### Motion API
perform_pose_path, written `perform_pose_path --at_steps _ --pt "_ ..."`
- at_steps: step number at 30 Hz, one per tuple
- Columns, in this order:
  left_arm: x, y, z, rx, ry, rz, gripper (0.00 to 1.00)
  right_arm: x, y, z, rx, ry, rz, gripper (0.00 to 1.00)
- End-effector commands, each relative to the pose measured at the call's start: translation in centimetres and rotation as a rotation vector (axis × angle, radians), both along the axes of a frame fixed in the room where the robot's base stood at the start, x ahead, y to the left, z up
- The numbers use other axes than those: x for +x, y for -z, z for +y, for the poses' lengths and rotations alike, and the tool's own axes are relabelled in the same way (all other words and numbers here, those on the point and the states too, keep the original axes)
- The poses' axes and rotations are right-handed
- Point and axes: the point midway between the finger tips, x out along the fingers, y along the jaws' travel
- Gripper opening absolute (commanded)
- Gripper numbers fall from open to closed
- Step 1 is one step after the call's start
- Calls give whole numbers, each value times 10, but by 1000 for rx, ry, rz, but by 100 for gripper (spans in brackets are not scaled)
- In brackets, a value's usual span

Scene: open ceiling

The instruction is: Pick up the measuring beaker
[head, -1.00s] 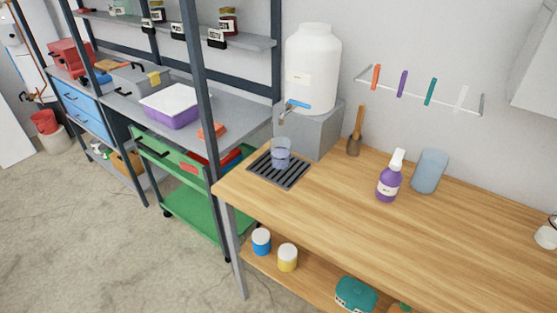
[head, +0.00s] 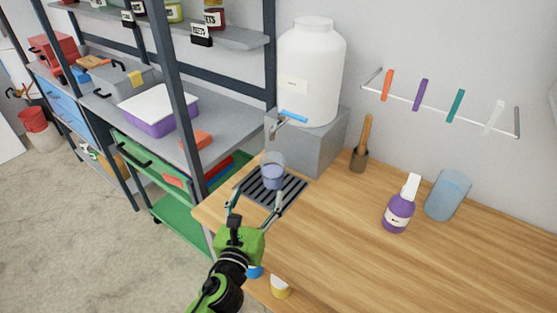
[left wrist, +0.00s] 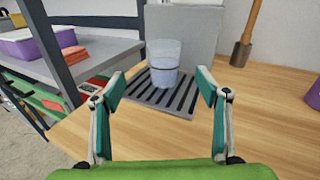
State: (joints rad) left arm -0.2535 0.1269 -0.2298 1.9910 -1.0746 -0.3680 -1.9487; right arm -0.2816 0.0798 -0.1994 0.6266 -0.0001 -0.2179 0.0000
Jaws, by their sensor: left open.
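The measuring beaker (head: 273,171) is a small clear cup with a bluish tint. It stands upright on the dark slatted drip grate (head: 290,192), below the tap of the white water tank. It also shows in the left wrist view (left wrist: 164,62), beyond and between the fingers. My left gripper (head: 252,206) is open and empty, in front of the grate and short of the beaker. Its two fingers also show spread apart in the left wrist view (left wrist: 158,92). My right gripper is not in view.
The white tank (head: 308,75) stands on a grey block (head: 318,145) behind the beaker. A wooden-handled tool (head: 361,148), a purple spray bottle (head: 399,208) and a bluish translucent container (head: 447,194) stand to the right. A dark shelf post (head: 177,95) rises at left. The wooden counter's front is clear.

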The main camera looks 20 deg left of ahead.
Motion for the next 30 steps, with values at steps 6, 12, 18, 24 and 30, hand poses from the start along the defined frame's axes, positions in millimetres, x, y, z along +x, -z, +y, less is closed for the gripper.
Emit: perform_pose_path --at_steps 6,12,18,24,30 --pt "23 -4 -7 86 28 -15 68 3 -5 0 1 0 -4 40" --pt "64 -4 -5 80 27 -14 68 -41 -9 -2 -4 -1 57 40" --pt "86 -2 -3 79 26 -12 68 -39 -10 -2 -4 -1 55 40" --pt "104 -2 -3 75 25 -12 68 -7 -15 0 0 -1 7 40" --pt "133 -1 -1 76 25 -12 68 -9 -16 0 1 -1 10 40"
